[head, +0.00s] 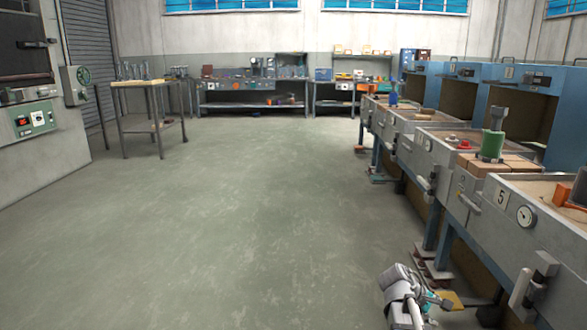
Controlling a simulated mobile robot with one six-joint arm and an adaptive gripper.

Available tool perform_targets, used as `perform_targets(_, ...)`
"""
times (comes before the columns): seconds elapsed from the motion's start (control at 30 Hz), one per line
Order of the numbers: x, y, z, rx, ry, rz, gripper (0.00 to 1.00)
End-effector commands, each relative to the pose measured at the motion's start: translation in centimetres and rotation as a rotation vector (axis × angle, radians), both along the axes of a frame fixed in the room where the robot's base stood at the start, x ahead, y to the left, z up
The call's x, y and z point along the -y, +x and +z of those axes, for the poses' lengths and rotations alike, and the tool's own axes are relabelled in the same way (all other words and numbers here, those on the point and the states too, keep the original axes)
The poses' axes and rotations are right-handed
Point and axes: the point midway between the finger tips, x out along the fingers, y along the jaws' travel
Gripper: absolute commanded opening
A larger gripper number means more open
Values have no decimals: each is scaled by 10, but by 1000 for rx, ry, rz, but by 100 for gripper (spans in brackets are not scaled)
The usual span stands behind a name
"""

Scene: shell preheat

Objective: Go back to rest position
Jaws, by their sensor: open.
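Part of my arm (404,295), grey and white with teal fittings, shows at the bottom edge, right of centre. It is low over the floor, beside the front of the station marked 5. No gripper fingers can be made out in this view. Nothing held can be seen.
A row of blue-backed stations (520,85) with grey fronts runs along the right. A green part (493,142) stands on bricks there. A small table (140,84) stands left, workbenches (250,105) at the back, a grey machine (30,115) far left. The middle floor is clear.

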Motion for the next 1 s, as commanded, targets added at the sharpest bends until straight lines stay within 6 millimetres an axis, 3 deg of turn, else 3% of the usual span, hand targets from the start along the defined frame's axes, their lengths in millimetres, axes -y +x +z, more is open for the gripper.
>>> perform_targets(0.03,-17,-7,9,43,59,-32,69)
perform_targets(0.3,-109,-34,15,230,402,-277,69)
perform_targets(0.5,-166,-52,25,282,595,-450,69)
perform_targets(0.9,-233,-80,46,283,802,-680,69)
perform_targets(1.0,-236,-80,54,282,812,-695,69)
